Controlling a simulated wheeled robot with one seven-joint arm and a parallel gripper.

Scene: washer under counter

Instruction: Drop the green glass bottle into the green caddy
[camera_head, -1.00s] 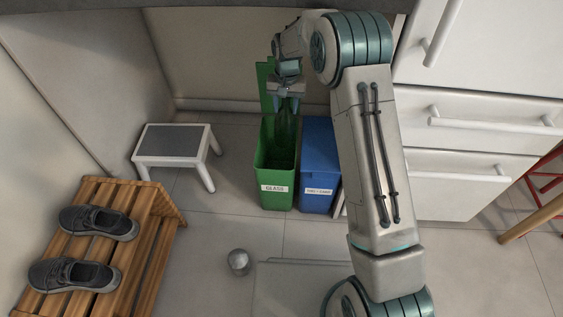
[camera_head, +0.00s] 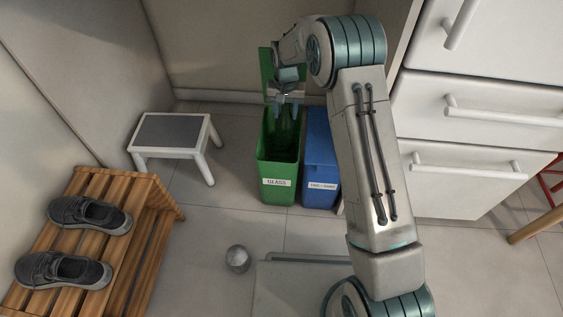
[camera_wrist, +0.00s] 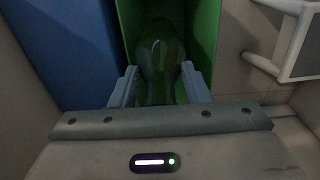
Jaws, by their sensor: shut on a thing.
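The green caddy (camera_head: 278,186) stands on the floor with its lid raised at the back and a label reading GLASS on its front. My gripper (camera_head: 283,108) is above the caddy's open top, pointing down. It is shut on the green glass bottle (camera_head: 285,124), which hangs down into the caddy's mouth. In the wrist view the bottle (camera_wrist: 161,62) lies between the two fingers (camera_wrist: 158,88), with the green caddy walls (camera_wrist: 205,25) on both sides of it. The bottle's lower end is hard to make out in the dark inside.
A blue caddy (camera_head: 321,180) stands close against the green one's right side. A step stool (camera_head: 172,133) is to the left. A slatted wooden rack (camera_head: 150,235) holds dark shoes. A silver ball-like object (camera_head: 237,258) lies on the floor in front. White drawers (camera_head: 470,120) are at right.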

